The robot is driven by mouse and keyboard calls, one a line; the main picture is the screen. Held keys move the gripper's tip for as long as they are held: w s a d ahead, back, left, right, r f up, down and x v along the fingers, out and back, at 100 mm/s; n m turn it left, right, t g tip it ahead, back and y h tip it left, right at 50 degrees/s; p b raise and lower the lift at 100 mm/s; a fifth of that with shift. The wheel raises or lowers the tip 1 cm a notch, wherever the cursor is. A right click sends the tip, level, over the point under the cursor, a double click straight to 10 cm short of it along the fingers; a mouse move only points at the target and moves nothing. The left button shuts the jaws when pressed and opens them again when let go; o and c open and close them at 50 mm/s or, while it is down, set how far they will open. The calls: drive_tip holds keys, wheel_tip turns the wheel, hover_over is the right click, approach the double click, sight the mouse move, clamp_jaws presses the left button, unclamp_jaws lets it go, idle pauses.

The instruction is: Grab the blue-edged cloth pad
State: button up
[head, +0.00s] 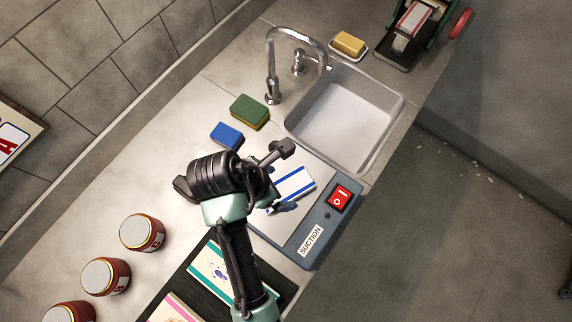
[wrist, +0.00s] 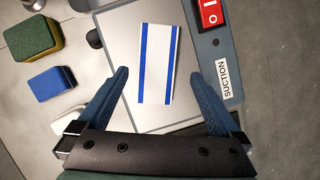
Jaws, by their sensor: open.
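The blue-edged cloth pad (wrist: 157,64) is a white rectangle with a blue stripe along each long edge. It lies on a pale flat plate (wrist: 122,47) beside the suction switch panel. In the head view the pad (head: 293,184) shows partly, with my arm covering its left part. My gripper (wrist: 157,75) is open and empty, its two blue fingers apart, one on each side of the pad's near part. I cannot tell how high the fingertips are above the plate.
A suction panel with a red switch (head: 340,198) borders the plate. A blue sponge (head: 227,135) and a green sponge (head: 250,112) lie behind. A sink (head: 345,115) with a tap is at upper right. Several jars stand left; a dark tray (head: 180,284) holds other pads.

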sight(285, 189)
drive_tip(key=shift+a+x, duration=0.2)
drive_tip(key=shift+x, duration=0.95)
drive_tip(key=shift+a+x, duration=0.2)
drive_tip(key=shift+x, duration=0.9)
drive_tip(key=shift+f, duration=0.2)
